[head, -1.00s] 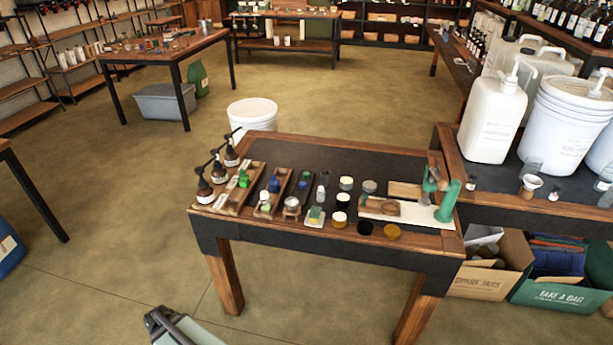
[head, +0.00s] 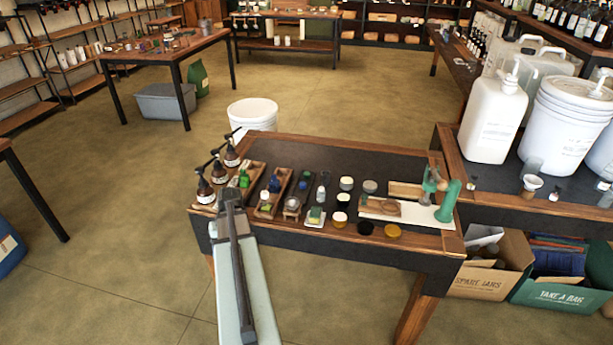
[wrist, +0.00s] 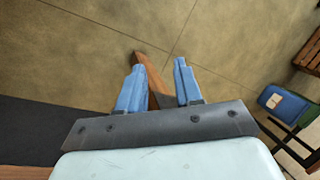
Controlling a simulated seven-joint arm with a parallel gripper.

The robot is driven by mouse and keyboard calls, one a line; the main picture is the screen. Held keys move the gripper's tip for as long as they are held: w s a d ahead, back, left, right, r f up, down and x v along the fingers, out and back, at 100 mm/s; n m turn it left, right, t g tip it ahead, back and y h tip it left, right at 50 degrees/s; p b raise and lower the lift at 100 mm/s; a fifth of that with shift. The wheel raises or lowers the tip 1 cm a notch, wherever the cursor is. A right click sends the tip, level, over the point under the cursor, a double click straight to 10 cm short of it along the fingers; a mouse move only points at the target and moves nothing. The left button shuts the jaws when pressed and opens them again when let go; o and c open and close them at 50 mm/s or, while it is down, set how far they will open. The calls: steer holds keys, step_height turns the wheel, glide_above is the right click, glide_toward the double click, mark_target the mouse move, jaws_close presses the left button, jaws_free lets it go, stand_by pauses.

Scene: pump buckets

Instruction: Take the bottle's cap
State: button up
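A small clear bottle (head: 321,193) with a pale top stands among the small items in the middle of the table; the picture is too small to show how its cap sits. Several dark pump bottles (head: 205,192) stand at the table's left edge. My arm reaches up from the bottom of the head view, and its end is by the table's front left corner, left of the clear bottle and apart from it. The fingertips are hard to make out there. In the wrist view my gripper (wrist: 158,80) has its two blue fingers spread with nothing held between them. No bottle or cap shows there.
The table (head: 300,148) has wooden trays, jars and a green press (head: 448,202) at its right. White jugs and buckets stand on the table at right. In the wrist view, floor and a table leg (wrist: 150,75) lie beyond the fingers.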

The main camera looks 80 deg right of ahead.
steer(key=s+d+r+m+t+h, duration=0.2)
steer(key=s+d+r+m+h, duration=0.1)
steer(key=s+d+r, duration=1.35)
steer(key=n+g+h, duration=0.1)
steer(key=n+h, duration=0.2)
steer(key=n, duration=0.1)
glide_toward(307, 173)
steer(key=x, duration=0.8)
steer(key=shift+a+f, duration=0.1)
jaws_close()
